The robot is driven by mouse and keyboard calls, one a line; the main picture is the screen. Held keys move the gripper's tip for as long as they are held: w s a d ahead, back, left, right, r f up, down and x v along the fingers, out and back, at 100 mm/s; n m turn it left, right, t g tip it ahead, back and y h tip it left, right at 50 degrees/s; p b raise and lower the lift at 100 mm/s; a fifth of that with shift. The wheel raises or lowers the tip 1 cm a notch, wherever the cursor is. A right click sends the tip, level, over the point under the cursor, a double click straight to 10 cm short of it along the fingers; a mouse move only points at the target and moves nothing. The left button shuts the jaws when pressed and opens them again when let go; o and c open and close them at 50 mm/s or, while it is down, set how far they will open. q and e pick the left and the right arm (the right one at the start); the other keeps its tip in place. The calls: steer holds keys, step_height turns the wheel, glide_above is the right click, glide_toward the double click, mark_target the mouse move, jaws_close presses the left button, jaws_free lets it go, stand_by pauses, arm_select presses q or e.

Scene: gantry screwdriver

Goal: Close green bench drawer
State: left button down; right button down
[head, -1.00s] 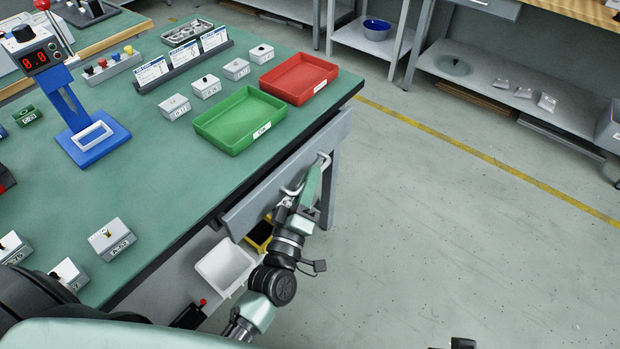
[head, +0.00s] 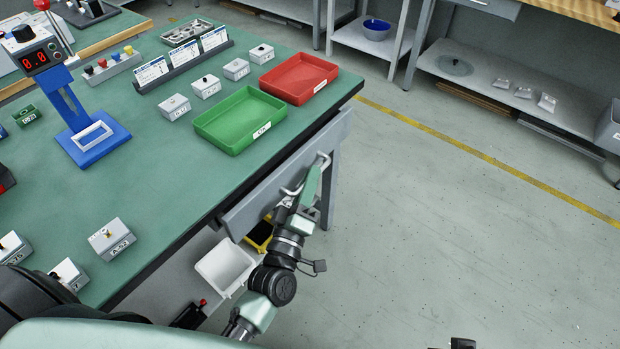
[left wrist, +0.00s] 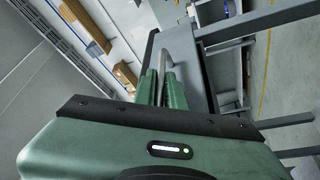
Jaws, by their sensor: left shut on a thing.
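The green bench (head: 160,165) fills the left of the head view. Its grey drawer front (head: 262,204) lies along the bench's right edge, close under the top; any gap behind it is hard to judge. A pale bar handle (head: 324,158) is on the drawer front. My left gripper (head: 314,178) is at the handle, shut on it. In the left wrist view, the green fingers (left wrist: 163,78) close around the handle beside the grey drawer front (left wrist: 186,58). The drawer's inside is hidden. My right gripper is not in view.
A green tray (head: 238,122) and a red tray (head: 299,79) stand on the bench near that edge. A white bin (head: 224,267) and a yellow bin (head: 260,234) sit below it. The floor (head: 450,220) to the right is clear.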

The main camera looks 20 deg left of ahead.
mark_target(292, 171)
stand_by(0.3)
arm_select(q)
steer(key=a, duration=0.2)
steer(key=w+a, duration=0.1)
steer(key=a, duration=0.1)
steer(key=shift+w, duration=0.2)
steer(key=shift+a, duration=0.25)
steer(key=c, duration=1.8)
jaws_free()
steer(key=shift+o, duration=0.2)
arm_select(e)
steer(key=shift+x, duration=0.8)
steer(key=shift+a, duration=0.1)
